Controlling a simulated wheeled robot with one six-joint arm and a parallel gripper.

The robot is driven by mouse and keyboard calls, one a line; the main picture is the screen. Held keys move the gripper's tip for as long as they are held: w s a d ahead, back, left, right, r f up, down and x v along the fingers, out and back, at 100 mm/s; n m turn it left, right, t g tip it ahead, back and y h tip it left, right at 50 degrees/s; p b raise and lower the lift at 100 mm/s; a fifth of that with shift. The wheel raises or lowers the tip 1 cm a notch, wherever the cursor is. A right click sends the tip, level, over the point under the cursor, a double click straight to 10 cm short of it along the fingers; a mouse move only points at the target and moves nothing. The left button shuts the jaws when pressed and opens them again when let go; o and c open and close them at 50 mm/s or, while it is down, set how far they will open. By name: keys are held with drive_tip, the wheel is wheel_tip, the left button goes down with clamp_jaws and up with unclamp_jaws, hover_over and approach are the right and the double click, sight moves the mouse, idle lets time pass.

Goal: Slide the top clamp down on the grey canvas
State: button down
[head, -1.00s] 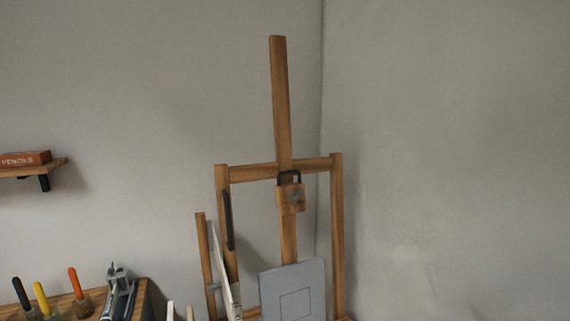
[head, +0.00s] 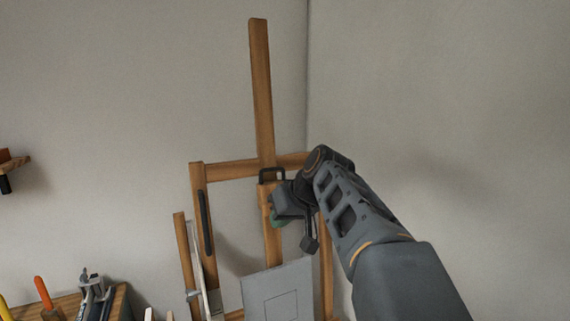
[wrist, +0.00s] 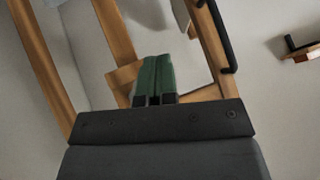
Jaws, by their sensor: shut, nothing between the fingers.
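The top clamp (head: 264,193) is a wooden block with a black loop handle (head: 271,171) on the easel's upright post, just below the crossbar. The grey canvas (head: 280,293) with a square outline stands lower on the easel, apart from the clamp. My gripper (head: 278,221) is at the clamp in the head view and hides its front and right side. In the wrist view its green fingers (wrist: 153,78) are closed together with nothing between them. Part of a wooden block, likely the clamp (wrist: 122,77), shows beside and behind them; I cannot tell whether they touch.
The easel's mast (head: 261,90) rises above the crossbar (head: 231,170). A black handle (head: 206,222) is on its left leg, and it also shows in the wrist view (wrist: 213,35). Boards lean at the lower left beside a bench with tools (head: 92,290). Free wall lies to the right.

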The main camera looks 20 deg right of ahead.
drive_tip(key=w+d+r+n+t+y, duration=0.2)
drive_tip(key=w+d+r+n, duration=0.1)
drive_tip(key=d+r, duration=0.4)
drive_tip(key=w+d+r+n+t+y, duration=0.2)
drive_tip(key=w+d+r+n, duration=0.1)
drive_tip(key=d+r, duration=0.5)
drive_tip(key=shift+s+d+f+x, duration=0.1)
drive_tip(key=shift+f+x, duration=0.3)
drive_tip(key=shift+x, duration=1.65)
drive_tip(key=shift+s+d+f+x, duration=0.15)
drive_tip(key=shift+f+x, duration=0.25)
drive_tip(key=shift+x, duration=1.65)
drive_tip(key=shift+s+d+f+x, duration=0.1)
drive_tip(key=shift+f+x, duration=0.3)
drive_tip(key=shift+x, duration=1.65)
drive_tip(key=shift+f, duration=0.1)
